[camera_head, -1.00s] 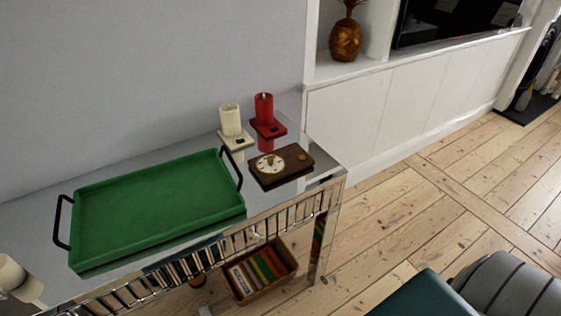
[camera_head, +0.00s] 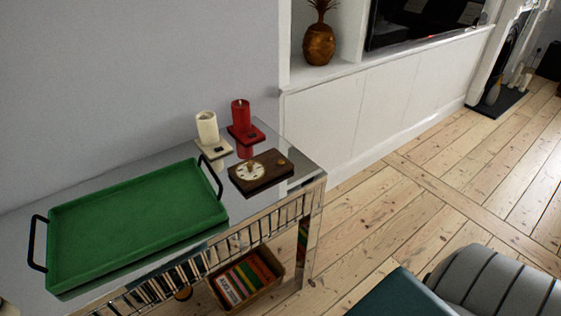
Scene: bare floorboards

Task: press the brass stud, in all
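A small brass stud (camera_head: 281,162) sits on the right part of a dark wooden box (camera_head: 262,174). A pale round dial (camera_head: 250,171) with a brass-coloured knob is on the box's left part. The box lies on a mirrored console table (camera_head: 316,176), near its right end. Neither of my grippers is clearly in view. Nothing touches the box or the stud.
A green tray (camera_head: 135,222) with black handles fills the table's left part. A cream candle (camera_head: 207,128) and a red candle (camera_head: 240,114) stand on small bases behind the box. A book basket (camera_head: 246,280) is below. A grey striped seat (camera_head: 497,284) is at lower right.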

